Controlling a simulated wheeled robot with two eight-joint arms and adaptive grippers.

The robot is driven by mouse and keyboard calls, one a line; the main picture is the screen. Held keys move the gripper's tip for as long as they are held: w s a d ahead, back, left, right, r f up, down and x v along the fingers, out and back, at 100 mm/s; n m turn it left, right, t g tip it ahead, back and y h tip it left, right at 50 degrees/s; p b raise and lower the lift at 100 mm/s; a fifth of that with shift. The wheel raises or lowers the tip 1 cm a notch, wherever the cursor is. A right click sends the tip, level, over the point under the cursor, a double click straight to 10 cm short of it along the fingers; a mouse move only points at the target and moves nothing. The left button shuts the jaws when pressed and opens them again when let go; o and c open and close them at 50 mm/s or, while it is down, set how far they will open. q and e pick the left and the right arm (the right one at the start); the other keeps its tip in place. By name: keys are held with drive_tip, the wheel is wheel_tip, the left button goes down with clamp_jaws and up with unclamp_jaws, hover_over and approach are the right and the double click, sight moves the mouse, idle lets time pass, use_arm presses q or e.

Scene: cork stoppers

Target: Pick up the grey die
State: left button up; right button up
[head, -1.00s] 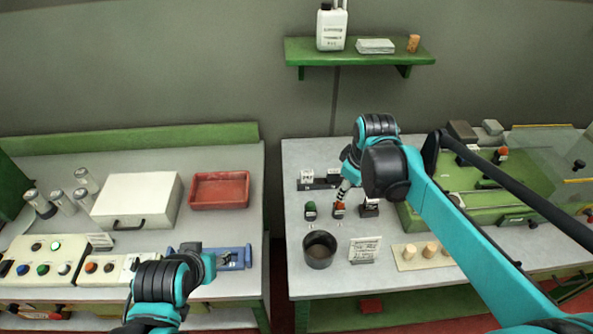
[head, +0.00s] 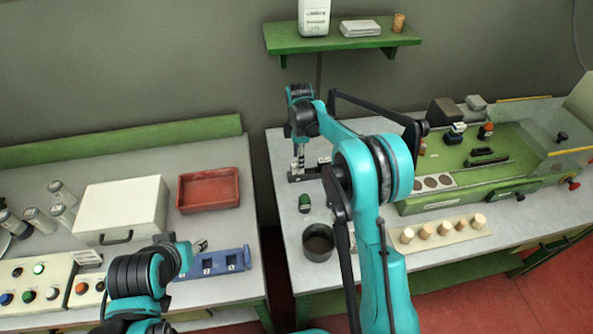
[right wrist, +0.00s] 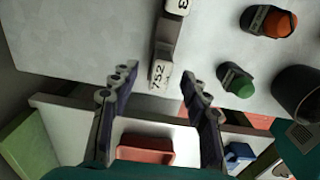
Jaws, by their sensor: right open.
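No die can be singled out as grey with certainty. In the right wrist view, a pale block marked 752 (right wrist: 159,76) sits at the near end of a dark bar (right wrist: 166,38), with a second pale block (right wrist: 177,6) further along. My right gripper (right wrist: 156,88) is open, its fingers on either side of the 752 block without visible contact. In the head view, the right gripper (head: 298,158) is over the left end of the dark rack (head: 308,174). My left gripper (head: 198,246) is by the blue tray (head: 238,260); its finger opening is unclear.
A green-topped piece (head: 305,203) and a dark cup (head: 318,243) stand in front of the rack; an orange-topped piece (right wrist: 280,23) is nearby. My right arm hides part of the right table. A green machine (head: 470,165) and corks on a board (head: 440,238) are at right.

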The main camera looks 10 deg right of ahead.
drive_tip(key=f, duration=0.1)
drive_tip(key=f+b, duration=0.1)
drive_tip(key=f, duration=0.2)
drive_tip(key=shift+s+a+f, duration=0.1)
drive_tip(key=shift+a+f, duration=0.15)
drive_tip(key=shift+f, duration=0.1)
drive_tip(key=shift+r, duration=0.1)
clamp_jaws()
